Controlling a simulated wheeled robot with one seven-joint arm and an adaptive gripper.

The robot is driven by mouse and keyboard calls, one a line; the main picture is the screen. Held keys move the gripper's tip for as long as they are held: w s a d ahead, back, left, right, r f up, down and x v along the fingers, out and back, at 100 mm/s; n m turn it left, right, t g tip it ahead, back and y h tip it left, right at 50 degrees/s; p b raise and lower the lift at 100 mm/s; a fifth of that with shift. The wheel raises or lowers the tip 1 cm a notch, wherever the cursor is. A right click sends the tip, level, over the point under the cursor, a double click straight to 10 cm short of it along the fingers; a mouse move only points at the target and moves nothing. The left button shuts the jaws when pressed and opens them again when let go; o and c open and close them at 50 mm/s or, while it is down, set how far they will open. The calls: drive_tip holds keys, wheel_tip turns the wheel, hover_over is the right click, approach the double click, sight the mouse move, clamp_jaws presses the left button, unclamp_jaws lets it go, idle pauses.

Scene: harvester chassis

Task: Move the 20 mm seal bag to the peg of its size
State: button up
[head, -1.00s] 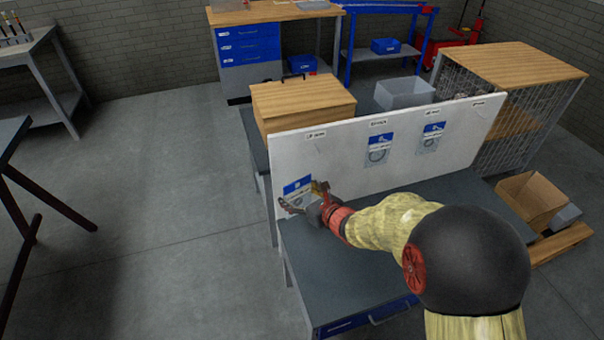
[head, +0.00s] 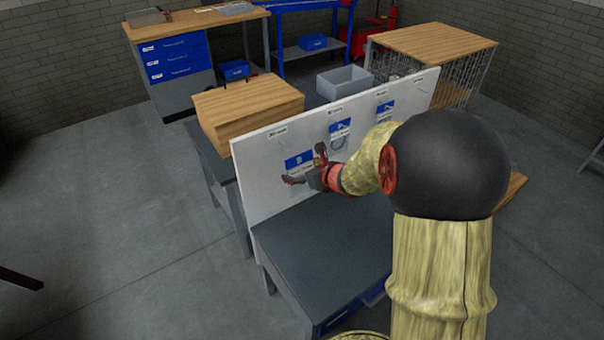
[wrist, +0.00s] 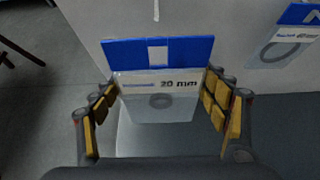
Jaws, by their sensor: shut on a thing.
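The 20 mm seal bag (wrist: 160,103) is a clear pouch with a blue header, a "20 mm" label and a grey ring inside. My gripper (wrist: 160,90) is shut on it, one finger at each side edge. In the head view my gripper (head: 306,176) holds the bag (head: 298,160) in front of the left part of the white board (head: 258,195). A bare peg (wrist: 155,10) shows above the header in the wrist view, apart from the bag. The peg labels are too small to read in the head view.
Two other blue-headed bags hang on the board, a middle one (head: 340,128) and a right one (head: 384,108). The middle one also shows in the wrist view (wrist: 285,38). The grey bench top (head: 315,250) below is clear. A wooden box (head: 247,105) stands behind the board.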

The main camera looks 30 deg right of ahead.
drive_tip(key=shift+w+a+f, duration=0.1)
drive_tip(key=shift+w+f, duration=0.15)
drive_tip(key=shift+w, duration=1.25)
drive_tip(key=shift+w+a+f, duration=0.1)
drive_tip(key=shift+w+f, duration=0.2)
drive_tip(key=shift+w, duration=1.2)
drive_tip(key=shift+w+f, duration=0.25)
drive_tip(key=shift+w, duration=1.25)
drive_tip(key=o, duration=1.1)
drive_tip(key=shift+o, duration=0.2)
drive_tip(key=shift+r, duration=0.1)
